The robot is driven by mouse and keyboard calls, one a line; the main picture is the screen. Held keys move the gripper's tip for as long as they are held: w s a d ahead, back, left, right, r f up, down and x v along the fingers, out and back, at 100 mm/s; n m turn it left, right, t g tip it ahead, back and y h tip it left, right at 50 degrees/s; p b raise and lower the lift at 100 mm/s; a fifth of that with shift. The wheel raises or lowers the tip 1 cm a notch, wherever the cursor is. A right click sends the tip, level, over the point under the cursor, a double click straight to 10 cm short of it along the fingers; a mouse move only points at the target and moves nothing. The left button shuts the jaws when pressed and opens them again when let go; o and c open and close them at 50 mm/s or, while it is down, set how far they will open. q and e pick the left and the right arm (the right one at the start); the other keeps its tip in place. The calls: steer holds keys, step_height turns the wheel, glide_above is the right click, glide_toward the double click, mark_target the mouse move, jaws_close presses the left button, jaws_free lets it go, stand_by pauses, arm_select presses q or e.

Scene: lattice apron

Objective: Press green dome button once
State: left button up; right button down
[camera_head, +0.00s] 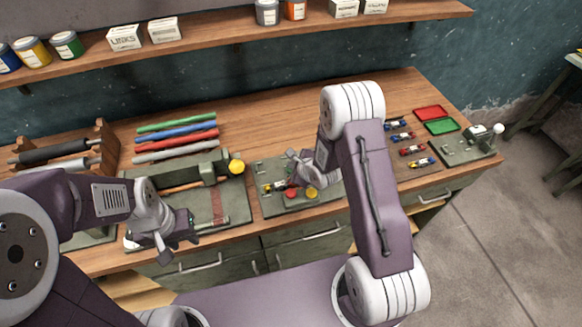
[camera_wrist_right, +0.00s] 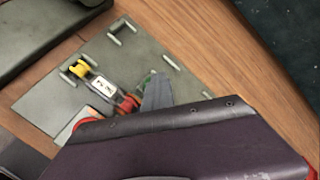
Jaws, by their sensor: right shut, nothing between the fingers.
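In the right wrist view a small green part (camera_wrist_right: 149,77), likely the green dome button, shows beside the tip of my right gripper (camera_wrist_right: 158,80). The finger covers most of it, and I cannot tell whether they touch. In the head view my right gripper (camera_head: 298,163) is over the grey-green panel (camera_head: 268,205), and the green button cannot be made out. A red dome (camera_head: 291,194) and a yellow dome (camera_head: 311,193) show at the panel's front. My right gripper is shut and empty. My left gripper (camera_head: 160,248) hangs by the bench's front left; its jaw opening is unclear.
A small cartridge with yellow and red ends (camera_wrist_right: 102,86) lies on the panel. A green-grey press with a yellow knob (camera_head: 237,167) stands left of it. Coloured rolls (camera_head: 176,132) lie behind. Red and green trays (camera_head: 430,113) and small cartridges are to the right.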

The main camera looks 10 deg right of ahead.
steer(key=shift+f, duration=0.3)
steer(key=shift+r, duration=0.1)
steer(key=shift+r+p, duration=1.1)
steer(key=shift+r, duration=0.15)
step_height(320, 180, up, 5)
steer(key=p, duration=0.4)
steer(key=shift+p, duration=0.3)
